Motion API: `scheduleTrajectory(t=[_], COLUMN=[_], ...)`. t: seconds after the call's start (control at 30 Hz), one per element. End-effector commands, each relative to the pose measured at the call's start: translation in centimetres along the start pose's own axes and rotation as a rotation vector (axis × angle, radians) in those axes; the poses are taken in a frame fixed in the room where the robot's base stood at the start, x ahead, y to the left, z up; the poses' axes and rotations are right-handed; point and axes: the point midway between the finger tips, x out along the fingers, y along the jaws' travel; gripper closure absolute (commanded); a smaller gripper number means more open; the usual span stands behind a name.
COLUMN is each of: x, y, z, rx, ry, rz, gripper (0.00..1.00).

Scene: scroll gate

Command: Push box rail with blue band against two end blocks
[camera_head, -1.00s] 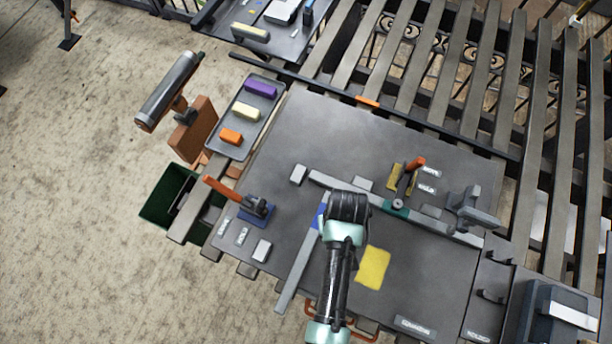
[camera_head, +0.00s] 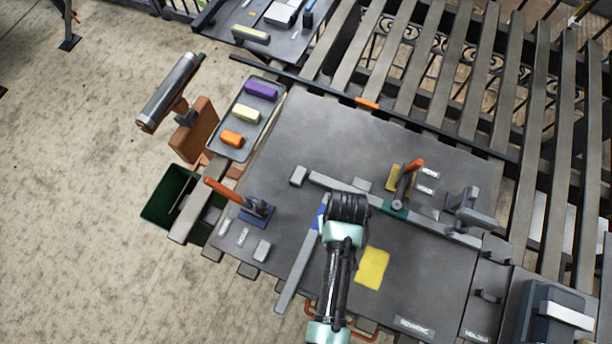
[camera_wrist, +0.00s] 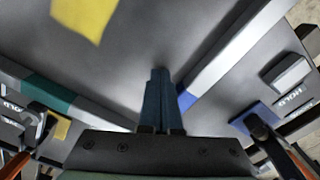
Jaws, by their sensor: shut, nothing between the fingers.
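The grey box rail (camera_head: 296,272) lies slanted on the dark table, left of my arm. Its blue band (camera_head: 319,217) is partly hidden by my wrist. In the wrist view the rail (camera_wrist: 238,52) runs from upper right down to its blue band (camera_wrist: 187,99). My gripper (camera_wrist: 160,72) is shut and empty, its fingertips close beside the rail near the band; I cannot tell if they touch. In the head view my wrist hides the fingers. A grey block (camera_head: 262,250) stands left of the rail with a gap between, and another block (camera_head: 298,175) sits farther back.
A second rail with a green band (camera_head: 397,209) crosses the table at the back. A blue-based clamp with an orange handle (camera_head: 257,208) stands left of the rail; another orange-handled clamp (camera_head: 408,178) is at the green band. A yellow patch (camera_head: 372,268) lies right of my arm.

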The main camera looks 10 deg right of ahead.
Motion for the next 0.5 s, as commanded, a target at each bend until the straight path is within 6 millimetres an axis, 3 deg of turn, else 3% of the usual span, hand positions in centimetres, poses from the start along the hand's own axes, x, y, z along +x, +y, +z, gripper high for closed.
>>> scheduleTrajectory(t=[0.5], x=[0.0], y=[-1.5], z=[-0.9], rx=[-0.001], ry=[0.0], rz=[0.0], gripper=[1.0])
